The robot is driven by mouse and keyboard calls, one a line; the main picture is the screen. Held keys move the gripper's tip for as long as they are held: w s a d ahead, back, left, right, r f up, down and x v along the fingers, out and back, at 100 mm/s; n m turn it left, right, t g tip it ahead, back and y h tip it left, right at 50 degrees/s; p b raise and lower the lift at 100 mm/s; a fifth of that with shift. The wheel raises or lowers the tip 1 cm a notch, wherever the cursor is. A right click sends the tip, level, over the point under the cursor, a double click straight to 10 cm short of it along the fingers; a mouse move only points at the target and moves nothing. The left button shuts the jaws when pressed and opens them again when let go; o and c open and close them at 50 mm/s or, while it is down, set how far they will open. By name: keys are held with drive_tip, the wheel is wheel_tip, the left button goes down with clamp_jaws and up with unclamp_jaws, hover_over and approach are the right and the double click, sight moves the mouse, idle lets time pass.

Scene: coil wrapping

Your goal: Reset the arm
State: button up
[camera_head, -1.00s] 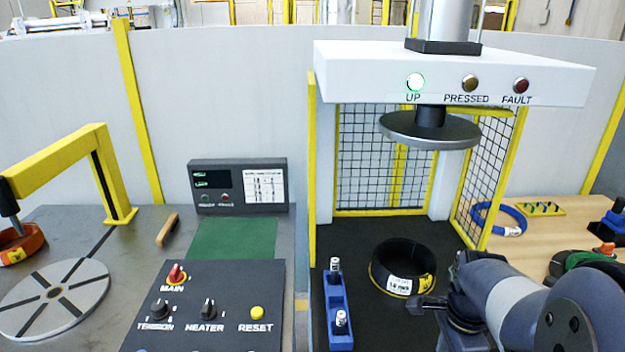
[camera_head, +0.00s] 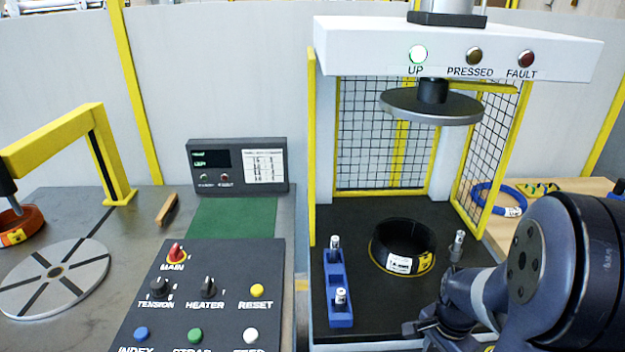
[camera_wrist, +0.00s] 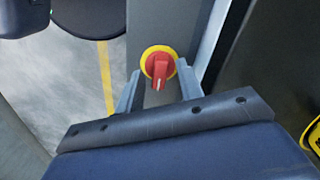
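My gripper (camera_head: 425,335) is low in the head view, in front of the press bed's front right. My arm reaches to it from the right edge. In the wrist view my gripper (camera_wrist: 160,82) has its two fingers apart with nothing held between them. A red rotary switch (camera_wrist: 159,68) on a yellow disc shows between and beyond the fingertips, on a grey surface. I cannot tell how far off it is.
The press bed holds a black coil (camera_head: 403,246), a blue block with two silver pegs (camera_head: 338,288) and a small silver piece (camera_head: 457,246). A control panel (camera_head: 205,270) stands left.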

drive_tip(key=n, duration=1.2)
drive_tip(key=shift+n, duration=0.4)
drive_tip(key=shift+r, duration=1.35)
drive_tip(key=shift+a+r, duration=0.1)
drive_tip(key=shift+a, duration=0.05)
